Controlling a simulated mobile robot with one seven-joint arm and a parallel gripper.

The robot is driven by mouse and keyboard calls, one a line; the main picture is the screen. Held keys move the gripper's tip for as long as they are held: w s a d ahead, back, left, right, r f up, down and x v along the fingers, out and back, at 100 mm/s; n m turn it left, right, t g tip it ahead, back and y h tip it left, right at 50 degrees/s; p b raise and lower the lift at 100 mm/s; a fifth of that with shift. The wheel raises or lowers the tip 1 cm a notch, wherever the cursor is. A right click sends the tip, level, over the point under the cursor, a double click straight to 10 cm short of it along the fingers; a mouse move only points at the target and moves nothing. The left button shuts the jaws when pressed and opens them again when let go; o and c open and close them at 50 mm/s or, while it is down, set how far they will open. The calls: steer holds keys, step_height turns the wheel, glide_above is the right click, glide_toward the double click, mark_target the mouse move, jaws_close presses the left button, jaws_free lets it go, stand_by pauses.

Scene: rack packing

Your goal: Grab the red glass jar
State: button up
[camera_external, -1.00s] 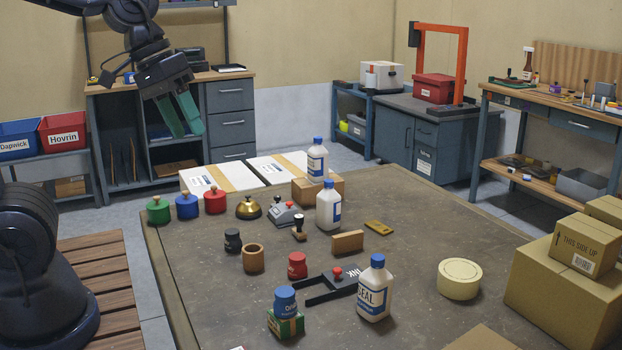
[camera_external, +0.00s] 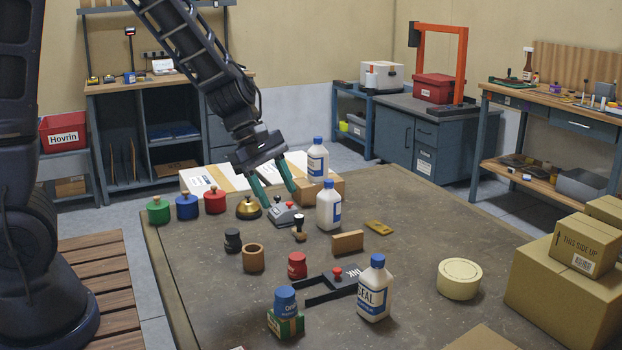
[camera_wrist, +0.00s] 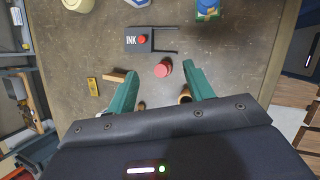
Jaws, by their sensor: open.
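A small red jar (camera_external: 297,265) stands upright on the dark work table, at its middle. In the wrist view the red jar (camera_wrist: 163,69) shows between the lines of my two fingers, beyond their tips. My gripper (camera_external: 279,198) has green fingers, spread apart and empty. It hangs above the far part of the table, over the grey stamp device and behind the red jar, not touching it. A red knobbed pot (camera_external: 215,201) also stands at the table's far left, beside a blue one and a green one.
Near the red jar are a black frame marked INK (camera_external: 335,283), a brown cup (camera_external: 253,258), a black jar (camera_external: 233,240), a wooden block (camera_external: 347,242), a blue-topped jar on a green box (camera_external: 286,310) and a white bottle (camera_external: 375,290). Cartons (camera_external: 565,280) stand at right.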

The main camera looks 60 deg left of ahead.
mark_target(295, 256)
steer(key=shift+w+a+f+n+y, duration=0.25)
steer(key=shift+w+f+n, duration=0.8)
steer(key=shift+f, duration=2.35)
steer(key=shift+w+a+f+n, duration=0.35)
steer(key=shift+w+f+n, duration=0.65)
steer(key=shift+f, duration=2.45)
steer(key=shift+w+a+f+n+y, duration=0.25)
steer(key=shift+w+f+n, duration=0.8)
steer(key=shift+f, duration=2.35)
steer(key=shift+s+a, duration=0.1)
steer(key=shift+s, duration=0.15)
steer(key=shift+c, duration=0.2)
steer(key=c, duration=0.8)
steer(key=shift+r, duration=0.15)
